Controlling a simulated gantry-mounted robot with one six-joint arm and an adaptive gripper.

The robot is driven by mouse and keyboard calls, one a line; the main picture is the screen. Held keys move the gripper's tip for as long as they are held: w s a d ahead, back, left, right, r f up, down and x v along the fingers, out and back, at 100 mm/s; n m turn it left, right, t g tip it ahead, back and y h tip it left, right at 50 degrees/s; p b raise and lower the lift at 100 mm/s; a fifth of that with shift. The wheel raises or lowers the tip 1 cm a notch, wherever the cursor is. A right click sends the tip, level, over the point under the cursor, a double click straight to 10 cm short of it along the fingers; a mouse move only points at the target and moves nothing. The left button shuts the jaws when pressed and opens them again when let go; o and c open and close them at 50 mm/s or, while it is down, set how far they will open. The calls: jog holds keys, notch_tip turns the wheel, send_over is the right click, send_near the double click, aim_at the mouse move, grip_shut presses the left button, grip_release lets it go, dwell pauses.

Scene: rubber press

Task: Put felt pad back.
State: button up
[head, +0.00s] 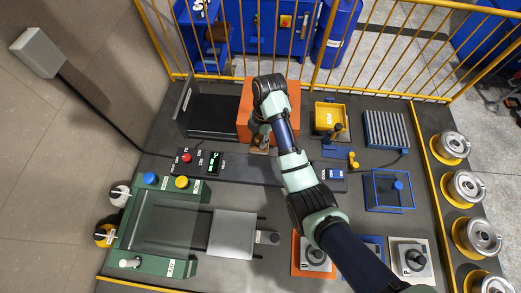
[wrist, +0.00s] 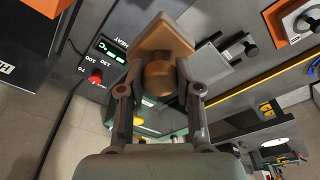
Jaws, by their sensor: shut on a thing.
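A tan-brown pad with a round brown knob, apparently the felt pad (wrist: 165,38), is in my gripper (wrist: 160,80). In the wrist view the two fingers close on the knob from both sides, with the flat square part beyond them. A small tan part of the pad (head: 259,150) shows below the fingers. My arm hides part of the area, and I cannot tell how high the pad is.
An orange block (head: 243,118) stands behind the gripper, with a dark tray (head: 207,117) to its left. The control panel (head: 214,163) lies at front left. The green press (head: 160,215) with a grey plate (head: 233,233) is nearer. A yellow box (head: 329,116) and grey rack (head: 386,129) stand right.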

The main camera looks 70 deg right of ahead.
jog(key=shift+f+b, duration=3.8)
jog(key=shift+f, duration=6)
jog(key=shift+f, duration=0.1)
jog(key=o, duration=1.1)
jog(key=shift+s, duration=0.1)
notch_tip(320, 180, up, 12)
jog(key=d+p, duration=0.1)
jog(key=p, duration=0.1)
jog(key=shift+s+d, duration=0.2)
jog(key=shift+s, duration=0.25)
